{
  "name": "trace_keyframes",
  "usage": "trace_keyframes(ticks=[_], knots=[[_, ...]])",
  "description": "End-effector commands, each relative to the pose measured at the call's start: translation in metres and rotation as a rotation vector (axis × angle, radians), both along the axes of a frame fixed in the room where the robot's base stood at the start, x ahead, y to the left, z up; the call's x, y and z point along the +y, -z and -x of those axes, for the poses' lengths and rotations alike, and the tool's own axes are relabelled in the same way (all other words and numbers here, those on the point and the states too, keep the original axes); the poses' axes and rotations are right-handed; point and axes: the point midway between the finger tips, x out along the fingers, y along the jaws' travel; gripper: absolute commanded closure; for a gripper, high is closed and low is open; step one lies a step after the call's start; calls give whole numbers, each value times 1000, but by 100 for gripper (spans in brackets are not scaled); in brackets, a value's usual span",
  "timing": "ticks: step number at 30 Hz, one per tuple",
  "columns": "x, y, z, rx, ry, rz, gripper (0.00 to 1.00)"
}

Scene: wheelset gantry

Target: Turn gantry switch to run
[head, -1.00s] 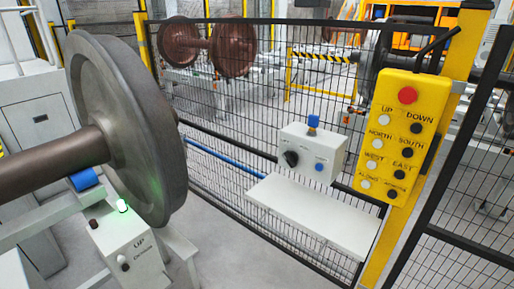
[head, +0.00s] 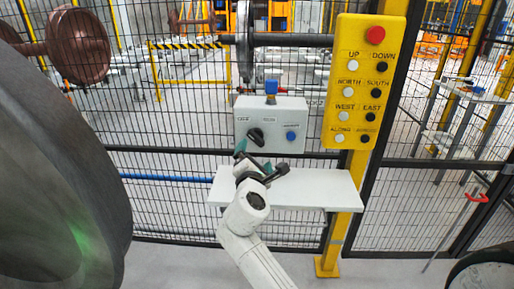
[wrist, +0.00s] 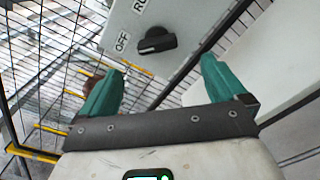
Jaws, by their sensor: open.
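The gantry switch is a black rotary knob (head: 255,136) on the front of a grey control box (head: 290,106) by the mesh fence. In the wrist view the knob (wrist: 157,41) shows beyond my fingertips, with its bar lying toward the OFF label (wrist: 122,42). A partly cut-off label starting "RU" is above it. My gripper (head: 258,160) is just below the knob, over the white shelf. In the wrist view my gripper's (wrist: 158,76) green fingers are spread apart with nothing between them, and they appear clear of the knob.
The box also has a blue button (head: 291,136) and a blue part on top (head: 271,87). The white shelf (head: 315,188) lies under the box. A yellow pendant (head: 350,75) with several buttons hangs at right. A large wheel (head: 60,180) fills the left.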

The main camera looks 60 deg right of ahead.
Motion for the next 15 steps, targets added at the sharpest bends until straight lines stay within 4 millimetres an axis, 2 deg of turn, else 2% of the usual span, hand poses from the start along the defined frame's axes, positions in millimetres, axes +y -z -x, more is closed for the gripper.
trace_keyframes(ticks=[5, 15], knots=[[-15, -6, -6, 28, 2, 38, 2], [-69, -5, -28, 26, 1, 35, 2]])
